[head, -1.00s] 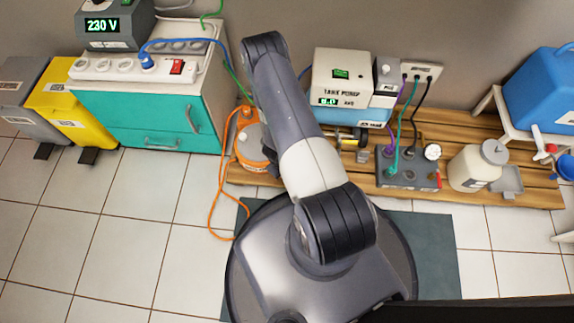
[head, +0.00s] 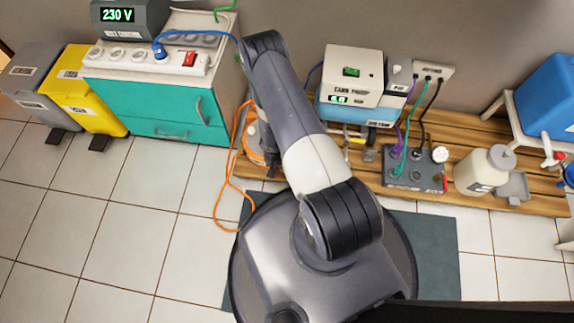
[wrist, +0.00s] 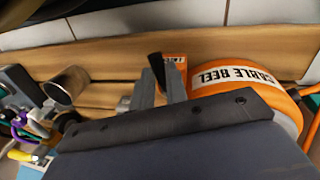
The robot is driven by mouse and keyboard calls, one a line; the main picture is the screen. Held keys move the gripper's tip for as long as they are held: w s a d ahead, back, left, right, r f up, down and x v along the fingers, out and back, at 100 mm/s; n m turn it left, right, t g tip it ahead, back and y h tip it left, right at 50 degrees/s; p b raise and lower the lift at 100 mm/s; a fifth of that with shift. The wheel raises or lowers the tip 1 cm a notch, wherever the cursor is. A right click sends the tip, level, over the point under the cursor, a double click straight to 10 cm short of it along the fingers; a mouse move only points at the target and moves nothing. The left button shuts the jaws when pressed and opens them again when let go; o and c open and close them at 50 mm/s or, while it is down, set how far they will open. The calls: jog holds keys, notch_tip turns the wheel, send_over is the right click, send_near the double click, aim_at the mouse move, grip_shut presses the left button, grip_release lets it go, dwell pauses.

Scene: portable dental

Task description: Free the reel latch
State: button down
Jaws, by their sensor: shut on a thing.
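The cable reel (wrist: 240,85) is orange with a white label and lies at the right of the wrist view. In the head view the reel (head: 256,145) shows as a small orange and white drum, partly behind my arm. A dark latch lever (wrist: 156,63) stands beside the reel, by a small orange label (wrist: 176,61). My gripper (wrist: 163,88) is shut on the latch lever, whose top sticks up past the fingers. The lever's lower part is hidden.
An orange cable (head: 226,190) loops onto the floor. The wooden pallet (head: 540,196) carries the tank pump (head: 352,75), a grey socket box (head: 415,172) and a cream bottle (head: 483,172). A teal cabinet (head: 150,105) stands left of the reel. Tiled floor at the left is clear.

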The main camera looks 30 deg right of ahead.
jog(key=shift+w+a+m, duration=0.15)
jog(key=shift+a+m, duration=0.1)
jog(key=shift+m, duration=0.65)
jog(key=c, duration=1.4)
grip_release()
notch_tip(320, 180, up, 11)
jog(key=w+a+p, duration=0.1)
jog(key=p, duration=0.3)
jog(key=shift+w+a+f, duration=0.15)
jog(key=shift+a+f, duration=0.05)
jog(key=shift+a, duration=0.2)
jog(key=shift+f, duration=0.1)
notch_tip(320, 180, down, 10)
jog(key=s+d+b, duration=0.1)
jog(key=b, duration=0.3)
jog(key=shift+d+f, duration=0.2)
jog(key=shift+d, duration=0.2)
